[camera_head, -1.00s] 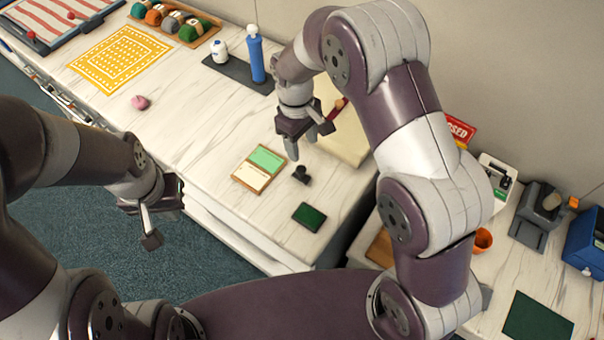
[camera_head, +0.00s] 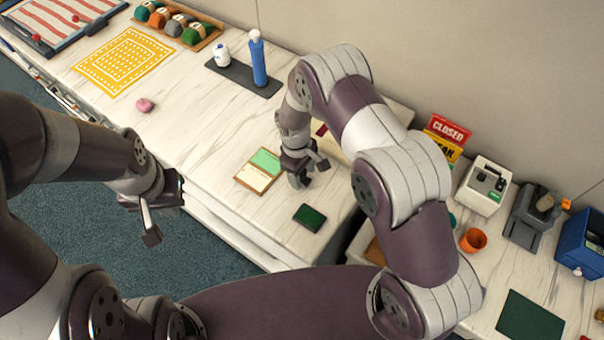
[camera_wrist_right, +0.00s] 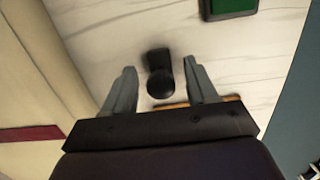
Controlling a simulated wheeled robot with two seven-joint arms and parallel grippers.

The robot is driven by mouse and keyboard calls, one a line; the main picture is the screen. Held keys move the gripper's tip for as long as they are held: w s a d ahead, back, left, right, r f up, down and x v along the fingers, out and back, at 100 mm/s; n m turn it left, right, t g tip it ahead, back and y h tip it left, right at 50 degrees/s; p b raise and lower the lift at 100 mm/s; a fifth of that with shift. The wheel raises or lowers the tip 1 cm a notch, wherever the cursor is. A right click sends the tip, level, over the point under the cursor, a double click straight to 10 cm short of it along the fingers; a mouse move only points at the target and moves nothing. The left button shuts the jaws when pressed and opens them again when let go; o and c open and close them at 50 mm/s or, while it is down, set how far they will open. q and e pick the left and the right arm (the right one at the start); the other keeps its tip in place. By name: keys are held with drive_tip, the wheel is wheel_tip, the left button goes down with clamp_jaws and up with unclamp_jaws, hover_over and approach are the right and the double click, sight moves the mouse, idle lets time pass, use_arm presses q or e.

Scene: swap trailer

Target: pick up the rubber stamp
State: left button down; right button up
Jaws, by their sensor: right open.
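The rubber stamp (camera_wrist_right: 160,75) is black with a round knob, and in the right wrist view it stands on the marble counter between the two fingers. My right gripper (camera_wrist_right: 160,88) is open around it, with a gap on each side. In the head view my right gripper (camera_head: 301,180) is low over the counter and hides the stamp. My left gripper (camera_head: 150,232) hangs over the floor at the left, away from the counter; whether its jaws are apart is unclear.
A green pad (camera_head: 309,217) lies just in front of my right gripper. A wooden tray with a green and a cream card (camera_head: 257,170) lies to its left. A blue bottle (camera_head: 257,62) stands further back. An orange cup (camera_head: 473,240) stands on the right counter.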

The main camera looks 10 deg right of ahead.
clamp_jaws()
drive_tip(key=shift+r, duration=0.55)
wheel_tip(320, 180, up, 3)
drive_tip(key=shift+f+b, duration=0.15)
drive_tip(key=shift+b, duration=0.65)
drive_tip(key=s+r+b, duration=0.1)
drive_tip(key=s+r, duration=0.6)
drive_tip(key=s, duration=0.4)
drive_tip(key=shift+s+r+b, duration=0.15)
drive_tip(key=shift+s+b, duration=0.25)
